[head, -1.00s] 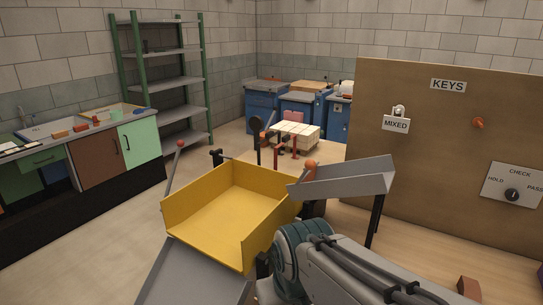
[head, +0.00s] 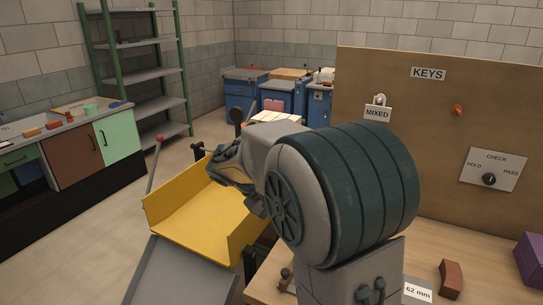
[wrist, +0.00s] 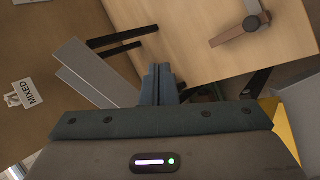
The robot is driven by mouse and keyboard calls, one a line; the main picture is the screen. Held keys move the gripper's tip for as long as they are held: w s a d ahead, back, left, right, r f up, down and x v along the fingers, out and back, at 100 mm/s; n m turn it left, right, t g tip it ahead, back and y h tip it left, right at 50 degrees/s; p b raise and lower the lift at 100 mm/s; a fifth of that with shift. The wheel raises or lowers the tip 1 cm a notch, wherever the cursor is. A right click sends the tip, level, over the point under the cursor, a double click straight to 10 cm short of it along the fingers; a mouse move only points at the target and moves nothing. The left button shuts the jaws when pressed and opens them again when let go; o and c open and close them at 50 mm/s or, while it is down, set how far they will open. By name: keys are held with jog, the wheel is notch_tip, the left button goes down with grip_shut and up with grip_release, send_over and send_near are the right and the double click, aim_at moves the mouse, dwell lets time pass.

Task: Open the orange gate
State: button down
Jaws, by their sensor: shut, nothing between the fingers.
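No orange gate can be made out in either view now. My arm covers the middle of the head view, where the grey chute and its orange knob would be. My gripper (wrist: 161,72) is shut and empty in the wrist view. A grey sloped chute (wrist: 97,73) lies left of its fingers, apart from them in the picture. A brown lever with a grey pivot (wrist: 250,23) is on the wooden table at the upper right. My fingertips are hidden in the head view.
A yellow tray (head: 190,211) stands left of my arm, with a grey ramp (head: 180,272) before it and a red-knobbed lever (head: 154,165) beside it. The KEYS board (head: 385,150) stands behind at right. A brown block (head: 451,278) and purple block (head: 530,258) rest on the table.

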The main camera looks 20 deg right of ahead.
jog(key=w+a+r+n+t+h+p, duration=0.1)
jog(key=w+a+t+h, duration=0.25)
jog(key=w, duration=0.65)
jog(key=w+a+r+n+t+h, duration=0.1)
jog(key=w+a+n+t+h, duration=0.3)
jog(key=w, duration=0.6)
jog(key=d+m+g+p, duration=0.2)
jog(key=d+p, duration=0.3)
jog(key=d, duration=0.7)
jog(key=shift+w+h, duration=0.25)
jog(key=shift+h, duration=0.2)
jog(key=shift+s+d+f+m+b, duration=0.1)
jog(key=shift+d+m+b, duration=0.1)
jog(key=shift+m+b, duration=0.3)
